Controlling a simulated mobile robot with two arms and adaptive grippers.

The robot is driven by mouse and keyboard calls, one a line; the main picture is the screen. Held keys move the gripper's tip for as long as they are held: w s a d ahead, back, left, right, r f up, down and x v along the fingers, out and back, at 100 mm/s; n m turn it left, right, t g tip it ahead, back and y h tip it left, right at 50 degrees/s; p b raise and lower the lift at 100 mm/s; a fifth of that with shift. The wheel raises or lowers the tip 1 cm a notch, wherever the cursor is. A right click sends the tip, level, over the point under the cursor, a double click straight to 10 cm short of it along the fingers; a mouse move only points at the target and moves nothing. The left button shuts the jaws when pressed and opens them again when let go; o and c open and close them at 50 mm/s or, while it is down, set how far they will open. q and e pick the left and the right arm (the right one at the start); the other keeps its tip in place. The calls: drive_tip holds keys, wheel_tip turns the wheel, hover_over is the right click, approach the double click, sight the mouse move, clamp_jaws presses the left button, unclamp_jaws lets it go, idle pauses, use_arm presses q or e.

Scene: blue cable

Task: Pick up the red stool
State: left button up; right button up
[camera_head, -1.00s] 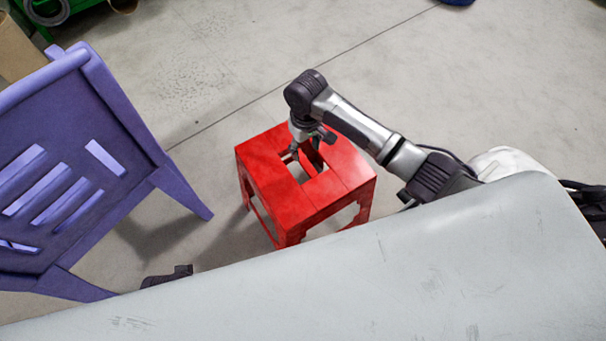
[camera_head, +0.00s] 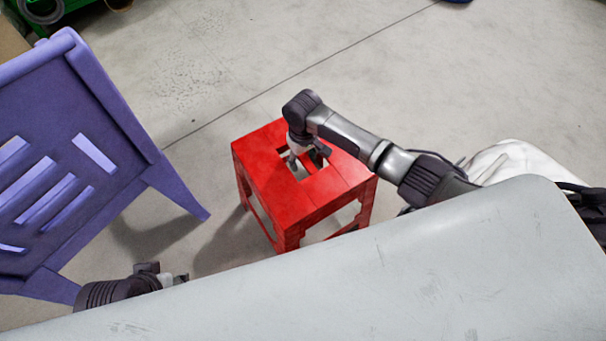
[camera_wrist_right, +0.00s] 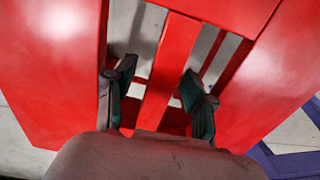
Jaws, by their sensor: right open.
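The red stool (camera_head: 265,165) stands upright on the floor near the middle of the head view. Its seat has two openings with a red bar (camera_wrist_right: 172,60) between them. My right gripper (camera_head: 304,162) is down at these openings. In the right wrist view my right gripper (camera_wrist_right: 160,95) is open, with one finger on each side of the bar and gaps between fingers and bar. The fingertips reach into the openings. My left gripper (camera_head: 176,279) shows only in part at the lower left, apart from the stool; its fingers are too hidden to read.
A purple chair (camera_head: 110,110) stands left of the stool, with a narrow strip of floor between them. Its edge also shows in the right wrist view (camera_wrist_right: 285,162). The concrete floor (camera_head: 400,80) behind the stool is clear. A green object (camera_head: 75,8) sits at the far left.

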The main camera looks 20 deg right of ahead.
clamp_jaws()
idle(0.3)
drive_tip(key=shift+w+r, duration=0.1)
